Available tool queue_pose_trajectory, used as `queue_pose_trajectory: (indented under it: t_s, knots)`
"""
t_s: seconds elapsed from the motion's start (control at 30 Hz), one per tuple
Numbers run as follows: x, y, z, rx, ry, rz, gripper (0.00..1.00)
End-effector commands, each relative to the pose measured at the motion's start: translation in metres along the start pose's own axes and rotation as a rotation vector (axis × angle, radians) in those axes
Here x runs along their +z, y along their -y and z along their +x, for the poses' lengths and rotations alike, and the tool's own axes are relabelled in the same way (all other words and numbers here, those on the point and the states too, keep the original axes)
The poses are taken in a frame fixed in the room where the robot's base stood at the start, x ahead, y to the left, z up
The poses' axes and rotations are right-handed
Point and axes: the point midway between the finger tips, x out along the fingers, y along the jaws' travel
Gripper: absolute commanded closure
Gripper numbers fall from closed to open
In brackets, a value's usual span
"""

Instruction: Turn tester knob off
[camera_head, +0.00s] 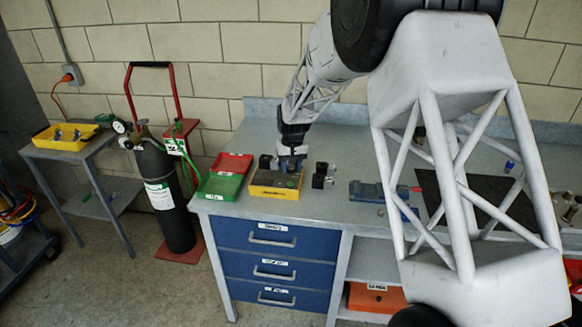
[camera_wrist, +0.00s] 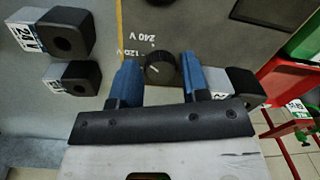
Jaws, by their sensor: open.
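The tester (camera_head: 275,190) is a yellow-edged box with a dark top near the left end of the workbench. In the wrist view its grey face (camera_wrist: 205,30) carries a round black knob (camera_wrist: 160,71) with a small white mark. The labels 240 V and 120 V are printed beside the knob; the mark seems to point towards the 120 V side. My gripper (camera_wrist: 158,62) is open, with one blue finger on each side of the knob and gaps visible. In the head view my gripper (camera_head: 291,160) is down over the tester; the knob is hidden there.
Black blocks with labels, one marked 24 V (camera_wrist: 66,34), stand close beside the tester; another (camera_wrist: 240,84) is close to the right finger. Red (camera_head: 232,162) and green (camera_head: 218,187) trays lie left of the tester. A blue tool (camera_head: 367,192) lies to the right.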

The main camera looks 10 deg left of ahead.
Motion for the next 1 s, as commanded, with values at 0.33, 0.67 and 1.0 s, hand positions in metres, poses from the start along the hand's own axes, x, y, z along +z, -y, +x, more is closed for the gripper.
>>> queue_pose_trajectory:
  t_s: [0.33, 0.67, 1.0]
  knots:
    - [-0.001, 0.0, -0.035, 0.0, -0.003, 0.0, 0.58]
    - [0.0, 0.0, -0.07, 0.0, -0.001, 0.0, 0.58]
    - [0.0, 0.0, -0.075, 0.0, 0.0, 0.0, 0.58]
